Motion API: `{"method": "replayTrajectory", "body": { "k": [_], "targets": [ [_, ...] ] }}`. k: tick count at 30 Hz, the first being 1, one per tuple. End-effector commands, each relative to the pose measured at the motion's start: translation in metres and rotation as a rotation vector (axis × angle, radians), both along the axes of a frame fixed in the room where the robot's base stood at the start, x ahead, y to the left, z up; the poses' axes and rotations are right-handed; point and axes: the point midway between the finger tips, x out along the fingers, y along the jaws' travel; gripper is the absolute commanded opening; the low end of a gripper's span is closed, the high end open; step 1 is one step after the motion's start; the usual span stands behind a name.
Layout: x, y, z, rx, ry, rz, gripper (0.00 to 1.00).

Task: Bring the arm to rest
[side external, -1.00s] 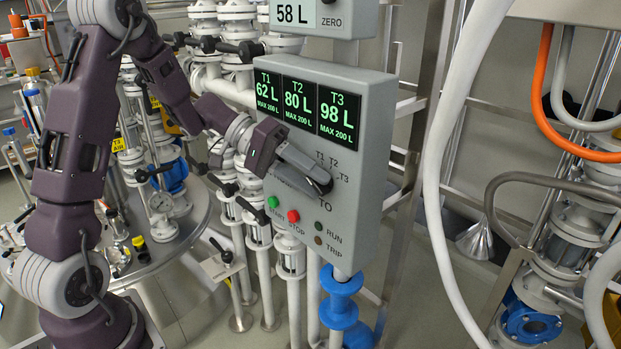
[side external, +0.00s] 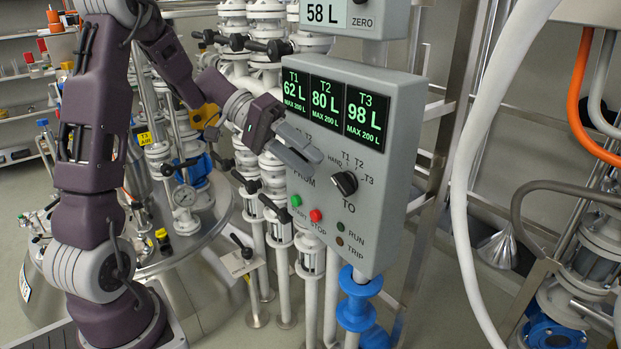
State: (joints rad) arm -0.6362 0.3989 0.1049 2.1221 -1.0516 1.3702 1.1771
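My gripper (side external: 315,160) is in front of the left part of the grey control panel (side external: 393,215), over the area marked FROM. Its two grey fingers point right and stand a little apart, with nothing seen between them. The black TO knob (side external: 344,183) is in plain view to the right of the fingertips, apart from them. Which mark the knob points at is hard to tell. The FROM selector is hidden behind my gripper. My arm reaches in from the left, bent at the elbow.
The panel's screens (side external: 327,93) read T1 62 L, T2 80 L and T3 98 L. A green START button (side external: 296,200) and red STOP button (side external: 316,215) sit below my gripper. White valves and pipes stand behind. A white hose (side external: 462,190) hangs to the right.

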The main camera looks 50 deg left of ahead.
Motion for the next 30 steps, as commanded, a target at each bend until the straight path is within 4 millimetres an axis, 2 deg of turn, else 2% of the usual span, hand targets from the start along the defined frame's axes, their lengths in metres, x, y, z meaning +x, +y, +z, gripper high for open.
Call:
{"method": "replayTrajectory", "body": {
  "k": [2, 3, 5, 6, 9, 12, 17, 30],
  "targets": [
    [-0.024, -0.032, 0.011, 0.085, 0.048, -0.074, 0.33],
    [-0.044, -0.052, 0.015, 0.159, 0.087, -0.116, 0.33],
    [-0.082, -0.079, 0.018, 0.304, 0.138, -0.169, 0.33],
    [-0.108, -0.09, 0.018, 0.412, 0.158, -0.186, 0.33],
    [-0.163, -0.099, 0.013, 0.681, 0.138, -0.169, 0.33],
    [-0.197, -0.089, 0.01, 0.883, 0.041, -0.087, 0.33],
    [-0.215, -0.073, 0.012, 1.02, -0.104, 0.032, 0.33],
    [-0.217, -0.07, 0.012, 1.037, -0.132, 0.058, 0.33]
  ]
}}
